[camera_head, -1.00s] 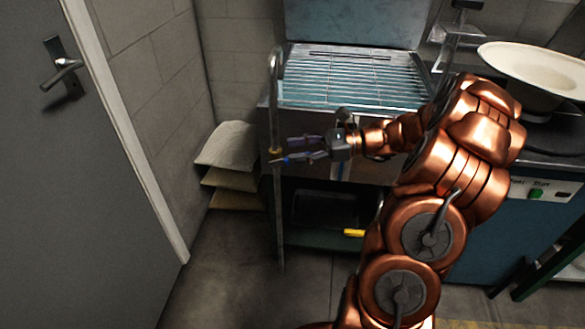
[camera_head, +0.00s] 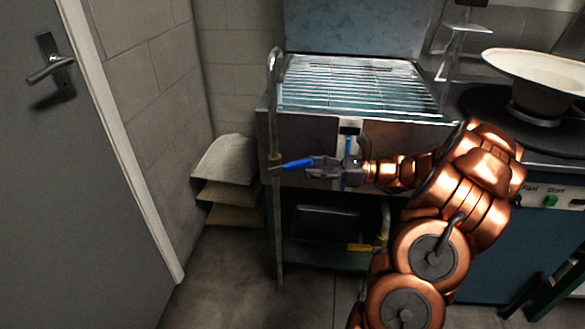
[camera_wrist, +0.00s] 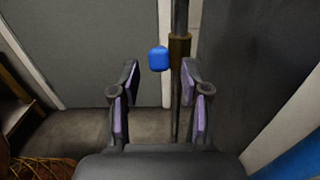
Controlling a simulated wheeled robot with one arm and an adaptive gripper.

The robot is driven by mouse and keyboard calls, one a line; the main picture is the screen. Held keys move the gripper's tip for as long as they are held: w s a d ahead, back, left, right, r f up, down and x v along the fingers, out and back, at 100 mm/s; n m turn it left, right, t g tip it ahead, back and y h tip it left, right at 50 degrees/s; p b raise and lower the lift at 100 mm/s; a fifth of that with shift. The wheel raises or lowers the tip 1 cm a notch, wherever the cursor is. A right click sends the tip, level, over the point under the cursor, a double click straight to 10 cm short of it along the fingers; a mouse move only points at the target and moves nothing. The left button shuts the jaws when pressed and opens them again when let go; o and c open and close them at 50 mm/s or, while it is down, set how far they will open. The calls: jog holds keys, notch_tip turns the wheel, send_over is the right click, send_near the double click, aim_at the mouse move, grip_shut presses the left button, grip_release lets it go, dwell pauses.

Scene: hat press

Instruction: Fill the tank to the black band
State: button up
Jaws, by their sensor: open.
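A thin metal pipe (camera_head: 275,110) with a hooked top rises at the left of the steel cabinet. A brass valve (camera_head: 275,159) on it carries a blue lever (camera_head: 297,164), which points right and slightly upward. My gripper (camera_head: 312,168) is open at the lever's free end. In the wrist view the lever's blue end (camera_wrist: 158,59) shows just beyond and between the spread fingertips (camera_wrist: 160,78), beside the brass valve (camera_wrist: 180,48). A pale upright gauge (camera_head: 350,141) on the cabinet front has a black band and blue below it. The blue looks close under the band; my gripper partly hides the lower gauge.
A wire rack (camera_head: 360,85) tops the cabinet. A dark bin (camera_head: 325,224) sits on the lower shelf. A pale hat (camera_head: 540,68) stands on the right. The floor at front left is clear.

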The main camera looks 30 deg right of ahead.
aim_at(286, 165)
jog(key=shift+b+x, duration=0.5)
jog(key=shift+x, duration=2.6)
jog(key=shift+c, duration=0.3)
grip_shut()
